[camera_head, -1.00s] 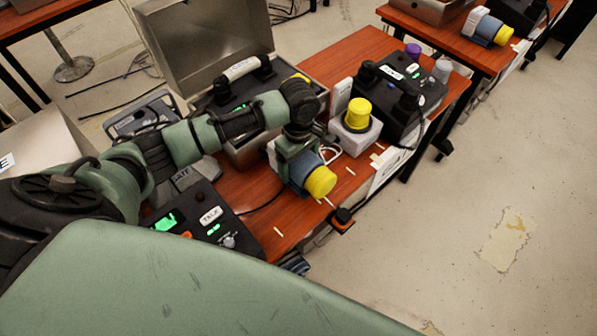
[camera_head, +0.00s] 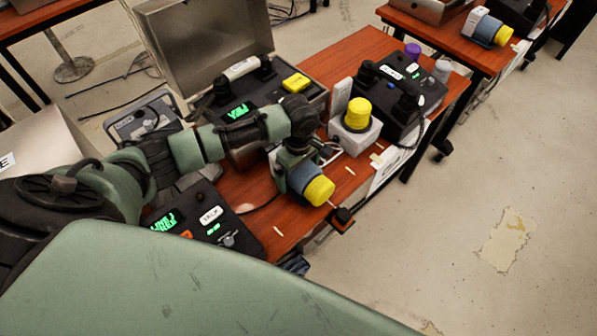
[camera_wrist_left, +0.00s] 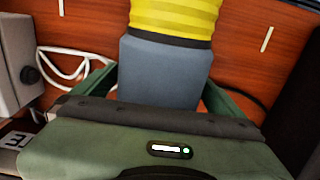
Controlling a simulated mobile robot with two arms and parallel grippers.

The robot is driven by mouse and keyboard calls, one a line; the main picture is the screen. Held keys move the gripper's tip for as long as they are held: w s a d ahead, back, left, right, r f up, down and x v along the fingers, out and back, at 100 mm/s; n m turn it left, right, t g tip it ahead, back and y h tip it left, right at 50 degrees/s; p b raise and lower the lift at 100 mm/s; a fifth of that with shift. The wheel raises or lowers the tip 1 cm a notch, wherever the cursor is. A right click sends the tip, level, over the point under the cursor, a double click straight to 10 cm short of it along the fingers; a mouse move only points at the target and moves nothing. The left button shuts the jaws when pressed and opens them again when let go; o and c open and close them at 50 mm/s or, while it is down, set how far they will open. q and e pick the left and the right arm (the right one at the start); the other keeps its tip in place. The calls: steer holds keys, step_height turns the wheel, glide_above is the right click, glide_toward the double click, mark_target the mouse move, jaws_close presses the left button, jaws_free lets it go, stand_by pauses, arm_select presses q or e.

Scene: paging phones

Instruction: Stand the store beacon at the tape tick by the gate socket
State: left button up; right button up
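The beacon I hold has a blue-grey body (camera_head: 300,176) and a ribbed yellow cap (camera_head: 319,190). It is tilted, with its cap towards the table's front edge, and also shows in the left wrist view (camera_wrist_left: 165,65). My left gripper (camera_wrist_left: 163,92) has its green fingers closed on both sides of the body. Pale tape ticks lie on the red-brown table, one at lower left (camera_head: 278,231) and one right of the beacon (camera_head: 350,171). I cannot tell which socket is the gate's. Whether the beacon touches the table is unclear. My right gripper is not in view.
A white box with a yellow dome (camera_head: 357,114) stands right of my gripper. Black phone units stand at the right (camera_head: 400,95) and lower left (camera_head: 205,215). An open metal case (camera_head: 205,45) is behind. A black-and-orange piece (camera_head: 342,218) is at the front edge.

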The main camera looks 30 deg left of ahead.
arm_select(q)
step_height(320, 180, up, 12)
steer(key=shift+r, duration=0.15)
stand_by(0.4)
stand_by(0.4)
